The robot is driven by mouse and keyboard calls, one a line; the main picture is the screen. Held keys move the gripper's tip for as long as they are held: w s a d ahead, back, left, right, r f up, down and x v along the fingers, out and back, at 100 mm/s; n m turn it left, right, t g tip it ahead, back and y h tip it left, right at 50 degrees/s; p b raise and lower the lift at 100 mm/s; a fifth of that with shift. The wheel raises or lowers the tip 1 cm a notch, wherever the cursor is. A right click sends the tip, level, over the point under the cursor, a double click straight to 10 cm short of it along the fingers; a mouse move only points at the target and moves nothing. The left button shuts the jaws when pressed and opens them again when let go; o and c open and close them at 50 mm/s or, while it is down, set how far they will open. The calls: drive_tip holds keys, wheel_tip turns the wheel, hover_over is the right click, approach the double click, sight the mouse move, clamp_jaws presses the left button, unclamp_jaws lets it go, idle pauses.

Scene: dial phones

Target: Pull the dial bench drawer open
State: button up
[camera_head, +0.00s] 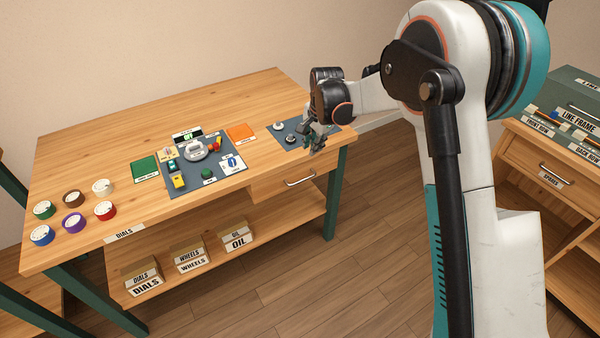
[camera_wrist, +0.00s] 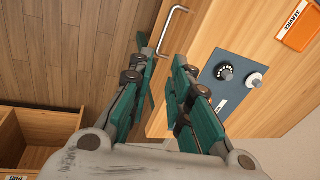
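The dial bench (camera_head: 90,150) is a wooden table with a "DIALS" label on its front edge. Its drawer (camera_head: 268,187) sits under the right part of the top and looks shut, with a metal bar handle (camera_head: 300,180). My gripper (camera_head: 314,145) is above the bench's front right edge, above and apart from the handle. In the wrist view the handle (camera_wrist: 172,30) shows beyond the fingertips. My gripper's green fingers (camera_wrist: 165,75) are spread open with nothing between them.
A dark mat (camera_head: 290,134) with two small knobs lies near my gripper. A blue board (camera_head: 205,168) with parts and several coloured dials (camera_head: 73,222) lie further left. Labelled boxes (camera_head: 190,257) stand on the lower shelf. A cabinet (camera_head: 545,165) stands at right. The floor before the drawer is clear.

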drive_tip(key=m, duration=0.1)
hover_over(300, 181)
drive_tip(key=s+d, duration=0.2)
drive_tip(key=s+d+x, duration=0.1)
drive_tip(key=x, duration=0.4)
drive_tip(key=b+x, duration=0.1)
drive_tip(key=x, duration=0.4)
drive_tip(key=b+x, duration=0.1)
drive_tip(key=x, duration=0.4)
drive_tip(key=s+a+b+x, duration=0.1)
drive_tip(key=x, duration=0.4)
drive_tip(key=shift+f+b, duration=0.2)
drive_tip(key=shift+b, duration=0.1)
drive_tip(key=shift+c, duration=0.5)
clamp_jaws()
